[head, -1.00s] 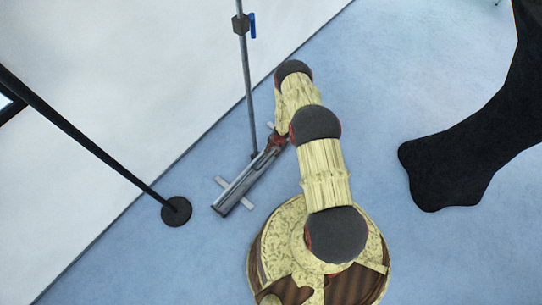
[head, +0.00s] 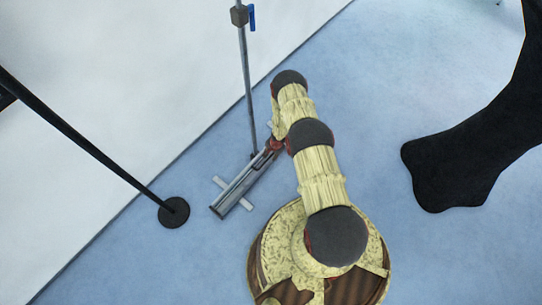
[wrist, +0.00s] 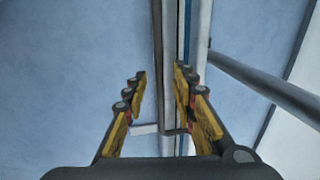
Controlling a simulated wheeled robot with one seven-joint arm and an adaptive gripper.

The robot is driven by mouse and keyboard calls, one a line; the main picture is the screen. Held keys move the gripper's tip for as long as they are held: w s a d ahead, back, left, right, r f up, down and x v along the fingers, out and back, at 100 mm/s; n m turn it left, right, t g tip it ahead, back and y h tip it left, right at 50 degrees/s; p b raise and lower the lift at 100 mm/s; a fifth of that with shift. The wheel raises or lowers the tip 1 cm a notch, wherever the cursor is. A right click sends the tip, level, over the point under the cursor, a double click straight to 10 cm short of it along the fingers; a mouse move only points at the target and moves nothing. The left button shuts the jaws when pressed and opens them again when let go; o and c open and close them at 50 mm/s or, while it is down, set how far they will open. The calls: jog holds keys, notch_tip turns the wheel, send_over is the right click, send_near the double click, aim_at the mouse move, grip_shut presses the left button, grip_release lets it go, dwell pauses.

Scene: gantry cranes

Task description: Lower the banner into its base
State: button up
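The banner base (head: 236,192) is a long silver case lying on the floor with pale crosswise feet. A thin upright grey pole (head: 247,95) rises at its far end, with a dark clamp and blue handle (head: 252,18) near the top of the picture. No spread banner sheet is visible. My gripper (head: 268,150) is low over the far part of the base and hardly shows in the head view. In the wrist view my gripper (wrist: 161,72) is open, with yellow pads. The base (wrist: 171,30) runs lengthwise by the right finger; I cannot tell whether they touch. The pole (wrist: 260,82) slants off right.
A black post on a round foot (head: 174,212) stands left of the base. A large black shape (head: 450,170) lies over the floor at right. A white wall or panel (head: 130,70) borders the floor at upper left.

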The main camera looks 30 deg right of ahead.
jog(key=shift+c, duration=0.4)
grip_shut()
dwell(0.5)
